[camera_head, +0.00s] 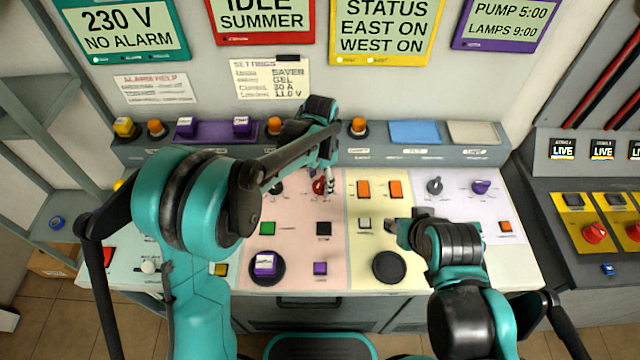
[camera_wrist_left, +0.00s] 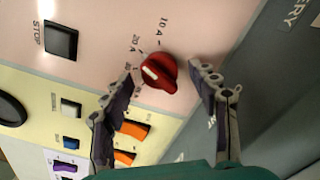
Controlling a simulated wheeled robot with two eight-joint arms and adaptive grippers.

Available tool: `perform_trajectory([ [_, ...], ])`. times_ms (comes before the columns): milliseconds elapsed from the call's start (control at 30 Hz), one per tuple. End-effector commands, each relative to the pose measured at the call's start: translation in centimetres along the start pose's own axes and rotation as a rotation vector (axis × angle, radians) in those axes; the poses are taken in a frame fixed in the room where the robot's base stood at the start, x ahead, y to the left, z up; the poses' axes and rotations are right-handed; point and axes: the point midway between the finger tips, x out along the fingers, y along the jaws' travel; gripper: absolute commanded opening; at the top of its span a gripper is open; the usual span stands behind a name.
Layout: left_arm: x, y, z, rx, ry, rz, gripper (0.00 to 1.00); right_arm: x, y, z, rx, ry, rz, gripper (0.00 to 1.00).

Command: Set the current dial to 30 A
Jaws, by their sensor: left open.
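The red current dial (camera_head: 319,187) is on the pink panel section, partly hidden by my left gripper in the head view. In the left wrist view the red dial (camera_wrist_left: 160,73) has a white mark on its left side. Labels "10 A" and "20 A" show around it; the other labels are too small to read surely. My left gripper (camera_head: 326,178) is open, with one finger on each side of the dial in the wrist view (camera_wrist_left: 157,78). I cannot tell whether the fingers touch it. My right gripper (camera_head: 402,230) is over the yellow section, apart from the dial.
A black STOP button (camera_wrist_left: 61,40) and orange rocker switches (camera_head: 379,189) are near the dial. A settings note (camera_head: 271,79) on the wall includes "30 A". A grey dial (camera_head: 434,187) and a purple dial (camera_head: 481,187) are farther right.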

Motion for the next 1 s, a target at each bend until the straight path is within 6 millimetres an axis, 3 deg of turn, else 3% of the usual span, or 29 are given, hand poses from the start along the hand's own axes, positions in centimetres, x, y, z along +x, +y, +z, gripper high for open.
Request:
perform_trajectory([
  [100,1.01,0.01,0.03,-0.001,0.0,0.0,0.6,0.29,0.0,0.2,0.0,0.0,0.0,0.4],
  [400,1.16,0.0,0.03,-0.001,0.0,0.0,0.6,0.26,0.0,0.18,0.0,0.0,0.0,0.4],
  [600,1.15,0.0,0.03,-0.001,0.0,0.0,0.1,0.26,0.0,0.18,0.0,0.0,0.0,0.4],
  [1000,1.14,-0.01,0.03,-0.054,0.0,-0.001,0.1,0.22,0.0,0.15,0.0,0.0,0.0,0.4],
])
